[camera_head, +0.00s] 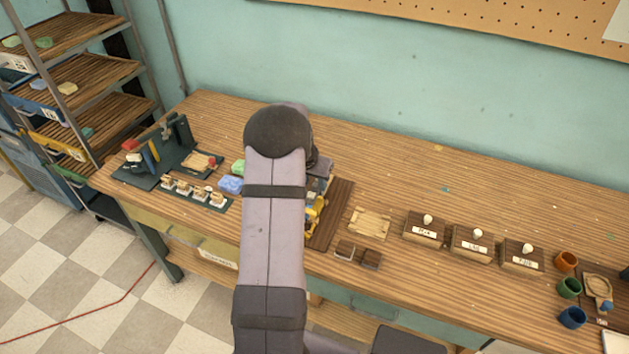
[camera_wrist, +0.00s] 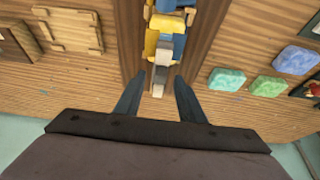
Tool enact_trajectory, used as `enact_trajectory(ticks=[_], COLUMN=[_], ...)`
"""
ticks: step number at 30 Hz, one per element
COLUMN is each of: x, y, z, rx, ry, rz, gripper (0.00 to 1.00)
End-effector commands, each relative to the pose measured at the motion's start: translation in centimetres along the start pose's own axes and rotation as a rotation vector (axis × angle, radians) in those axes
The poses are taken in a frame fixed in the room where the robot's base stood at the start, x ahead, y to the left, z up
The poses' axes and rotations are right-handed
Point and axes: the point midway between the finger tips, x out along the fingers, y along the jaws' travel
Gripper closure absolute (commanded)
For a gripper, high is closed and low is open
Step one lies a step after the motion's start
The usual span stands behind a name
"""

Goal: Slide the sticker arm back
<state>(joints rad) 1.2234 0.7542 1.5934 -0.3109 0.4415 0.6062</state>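In the wrist view, a machine with yellow and blue parts (camera_wrist: 165,45) stands on a dark brown board (camera_wrist: 204,30). A grey piece with a pale end (camera_wrist: 160,75) reaches from it toward my gripper; it may be the sticker arm, but I cannot tell for sure. My gripper (camera_wrist: 158,92) is open, with one dark finger on each side of the pale end and visible gaps to both. In the head view, my arm hides the gripper and most of the machine; only some yellow parts (camera_head: 313,213) show at its right.
Soap bars lie beside the board, including a blue one (camera_head: 229,184) and a green one (camera_wrist: 267,86). The table's back strip is mostly clear.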

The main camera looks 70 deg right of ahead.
Motion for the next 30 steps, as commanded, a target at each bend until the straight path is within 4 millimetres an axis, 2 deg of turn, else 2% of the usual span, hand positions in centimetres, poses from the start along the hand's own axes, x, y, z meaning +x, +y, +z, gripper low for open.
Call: enact_trajectory(ticks=[6,16,17,21,30], x=[1.3,1.6,1.6,1.6,1.9], y=[0.0,0.0,0.0,0.0,0.0], z=[0.0,0.0,0.0,0.0,-0.7], rx=[0.000,0.000,0.000,0.000,0.001], ry=[0.000,0.000,0.000,0.000,0.002], rz=[0.000,0.000,0.000,0.000,0.001], gripper=[0.64,0.64,0.66,1.00,1.00])
